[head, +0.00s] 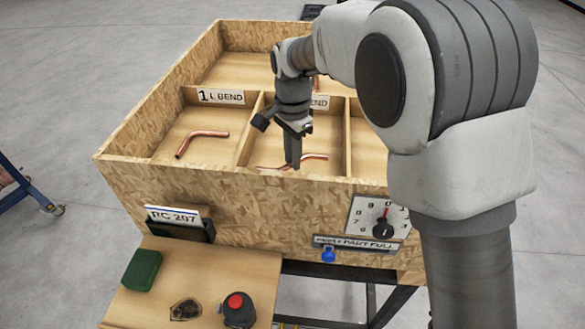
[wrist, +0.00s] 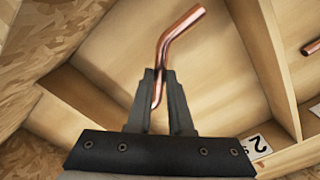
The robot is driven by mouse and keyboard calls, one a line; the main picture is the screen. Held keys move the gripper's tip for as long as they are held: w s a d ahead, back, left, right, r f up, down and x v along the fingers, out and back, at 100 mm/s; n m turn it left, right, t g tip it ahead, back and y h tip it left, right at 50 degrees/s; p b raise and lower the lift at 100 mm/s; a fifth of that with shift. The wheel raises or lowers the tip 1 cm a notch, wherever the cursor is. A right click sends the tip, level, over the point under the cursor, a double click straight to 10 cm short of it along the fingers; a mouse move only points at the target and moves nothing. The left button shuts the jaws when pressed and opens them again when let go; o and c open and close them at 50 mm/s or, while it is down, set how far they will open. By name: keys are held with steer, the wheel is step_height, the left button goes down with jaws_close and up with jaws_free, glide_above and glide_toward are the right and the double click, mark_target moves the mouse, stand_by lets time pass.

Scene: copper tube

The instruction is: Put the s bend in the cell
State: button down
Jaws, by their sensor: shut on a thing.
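The s bend (head: 314,156) is a copper tube in the middle front cell (head: 335,150) of the wooden crate. My gripper (head: 293,163) reaches down into that cell and is shut on the tube. In the wrist view the fingers (wrist: 161,92) pinch the tube near one end, and its bent part (wrist: 180,36) sticks out past the tips. The tube is low over the cell floor; I cannot tell whether it touches. A number 2 label (wrist: 258,143) is on the cell's wall, partly hidden in the head view.
An L-bent tube (head: 200,138) lies in the left cell, labelled 1 L BEND (head: 220,96). Wooden dividers (head: 252,130) and the crate's front wall (head: 240,195) surround my gripper. A side shelf (head: 205,270) holds a green block (head: 142,270) and a red-topped device (head: 238,309).

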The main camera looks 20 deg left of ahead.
steer(key=shift+s+f+p, duration=0.15)
steer(key=shift+f+p, duration=0.25)
steer(key=shift+f, duration=1.7)
steer(key=shift+f, duration=0.2)
steer(key=c, duration=0.8)
jaws_free()
steer(key=shift+r, duration=0.1)
step_height(320, 180, up, 12)
steer(key=shift+r+b, duration=0.1)
steer(key=shift+b, duration=0.4)
steer(key=shift+d, duration=0.1)
